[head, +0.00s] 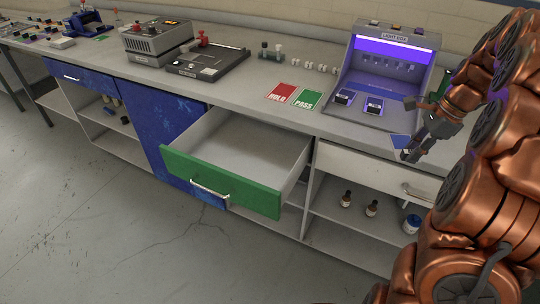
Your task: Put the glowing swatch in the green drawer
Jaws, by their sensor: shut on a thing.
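My gripper (409,152) is at the right, in front of the light box and near the counter's front edge. It points down and is shut on a small blue swatch (399,140); my fingers hide part of it. I cannot tell from here whether this swatch glows. Two more dark swatches with pale borders, a left one (344,97) and a right one (374,105), lie on the light box floor under violet light. The green drawer (220,183) is pulled out to the left of my gripper, and its visible inside is empty.
The light box (392,65) stands behind my gripper. A red HOLD card (281,93) and green PASS card (306,99) lie on the counter above the drawer. A closed white drawer (365,168) is at the right, over a shelf with bottles (371,208). Floor before the drawer is clear.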

